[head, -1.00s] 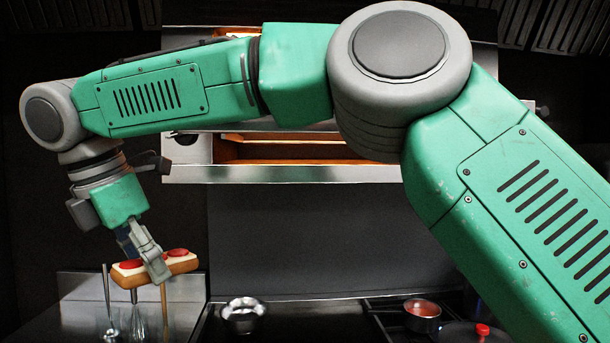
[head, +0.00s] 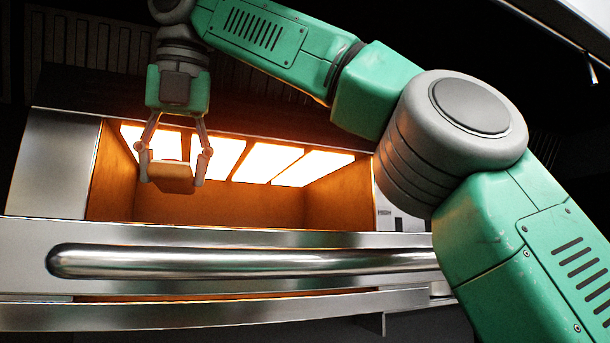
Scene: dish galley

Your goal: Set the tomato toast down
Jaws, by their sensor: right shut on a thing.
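The tomato toast (head: 172,176) is a brown block seen end-on in the head view; its tomato slices cannot be made out from here. My right gripper (head: 173,168) is shut on it, with one finger on each side. It holds the toast up in front of the glowing opening of a steel grill oven (head: 220,205), near the left part of the opening. I cannot tell how far inside the opening the toast is. My left gripper is not in view.
A thick steel handle bar (head: 240,262) runs across the front below the opening. Bright heating panels (head: 270,162) line the top of the cavity. The cavity floor is hidden behind the front edge. My right arm fills the right side.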

